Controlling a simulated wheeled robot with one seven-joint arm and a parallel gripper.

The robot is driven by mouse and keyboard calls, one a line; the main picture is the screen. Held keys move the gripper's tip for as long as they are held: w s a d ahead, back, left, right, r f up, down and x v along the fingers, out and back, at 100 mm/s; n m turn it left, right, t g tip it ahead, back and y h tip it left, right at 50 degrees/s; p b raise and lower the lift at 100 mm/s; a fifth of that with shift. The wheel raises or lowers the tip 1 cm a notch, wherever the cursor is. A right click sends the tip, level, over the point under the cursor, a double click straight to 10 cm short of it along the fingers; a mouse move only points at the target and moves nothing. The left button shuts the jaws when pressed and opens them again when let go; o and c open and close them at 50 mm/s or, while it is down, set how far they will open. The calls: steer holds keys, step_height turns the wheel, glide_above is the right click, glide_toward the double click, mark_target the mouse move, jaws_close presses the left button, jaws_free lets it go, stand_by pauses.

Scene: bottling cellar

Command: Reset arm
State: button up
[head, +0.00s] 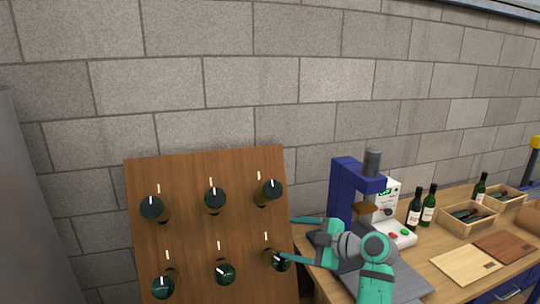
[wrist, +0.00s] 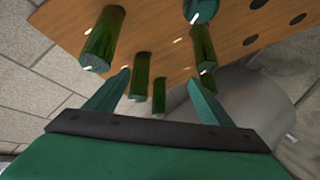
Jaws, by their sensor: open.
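My gripper (head: 288,239) is open in front of the right edge of an upright wooden rack board (head: 190,240). Its lower finger overlaps the lower-right bottle (head: 270,257) in the head view; I cannot tell whether they touch. In the wrist view my gripper (wrist: 160,82) has its two teal fingers spread wide. Green bottles (wrist: 141,75) show beyond and between them, and nothing is visibly held.
Several dark bottles (head: 152,208) stick neck-first in the rack board. To the right, a wooden bench (head: 450,240) bears a blue press (head: 342,190), a white device (head: 400,235), standing bottles (head: 428,208), wooden crates (head: 468,226) and boards (head: 465,264). A block wall stands behind.

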steer(key=s+a+f+m+t+h, duration=0.15)
steer(key=f+m, duration=0.25)
steer(key=f, duration=0.6)
steer(key=s+a+f+m+t+h, duration=0.1)
steer(key=s+a+f+m, duration=0.25)
steer(key=f, duration=0.65)
steer(key=s+a+f+m+t+h, duration=0.2)
steer(key=s+f+m+h, duration=0.4)
steer(key=s+f, duration=0.9)
steer(key=s+f+m+h, duration=0.2)
steer(key=s+m, duration=0.3)
steer(key=s, duration=1.5)
steer(key=s+r+t, duration=0.2)
steer(key=s+r, duration=1.1)
steer(key=s, duration=0.3)
steer(key=shift+s+a+r, duration=0.15)
steer(key=shift+a, duration=0.05)
steer(key=shift+m, duration=0.25)
